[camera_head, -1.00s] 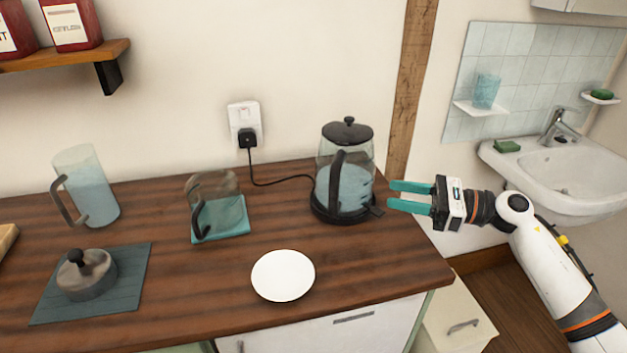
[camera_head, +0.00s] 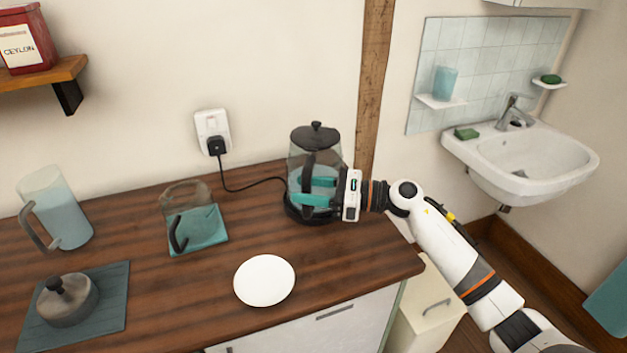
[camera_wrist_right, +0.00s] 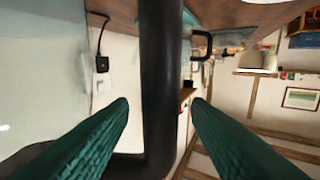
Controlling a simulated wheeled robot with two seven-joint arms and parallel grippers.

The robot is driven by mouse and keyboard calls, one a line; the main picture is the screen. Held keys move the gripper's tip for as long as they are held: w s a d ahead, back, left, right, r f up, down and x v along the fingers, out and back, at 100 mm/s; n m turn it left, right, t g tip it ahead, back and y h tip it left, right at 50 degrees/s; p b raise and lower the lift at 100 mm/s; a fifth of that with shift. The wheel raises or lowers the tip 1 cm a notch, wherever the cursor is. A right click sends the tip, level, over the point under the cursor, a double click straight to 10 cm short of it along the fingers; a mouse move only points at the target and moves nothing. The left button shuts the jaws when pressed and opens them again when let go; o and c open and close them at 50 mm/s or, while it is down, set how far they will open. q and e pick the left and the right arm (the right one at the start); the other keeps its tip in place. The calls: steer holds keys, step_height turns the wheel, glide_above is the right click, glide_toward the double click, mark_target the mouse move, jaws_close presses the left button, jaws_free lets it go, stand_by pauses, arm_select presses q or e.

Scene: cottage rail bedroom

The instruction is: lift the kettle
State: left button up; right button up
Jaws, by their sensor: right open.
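The glass kettle (camera_head: 331,155) with a black lid stands upright on its black base at the back right of the wooden counter. Its black handle (camera_wrist_right: 160,80) runs up the middle of the right wrist view, between the two teal fingers. My right gripper (camera_head: 306,190) is open at the kettle, with its fingers on either side of the handle. A gap shows between each finger and the handle in the wrist view. The kettle's lower part is partly hidden behind the gripper. My left gripper is not in view.
A white plate (camera_head: 264,281) lies at the counter's front. A cord runs from the kettle to the wall socket (camera_head: 213,127).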

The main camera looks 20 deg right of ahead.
steer(key=shift+w+a, duration=0.15)
steer(key=shift+a, duration=0.15)
jaws_close()
stand_by(1.1)
steer(key=shift+d+r, duration=0.1)
steer(key=shift+r, duration=0.1)
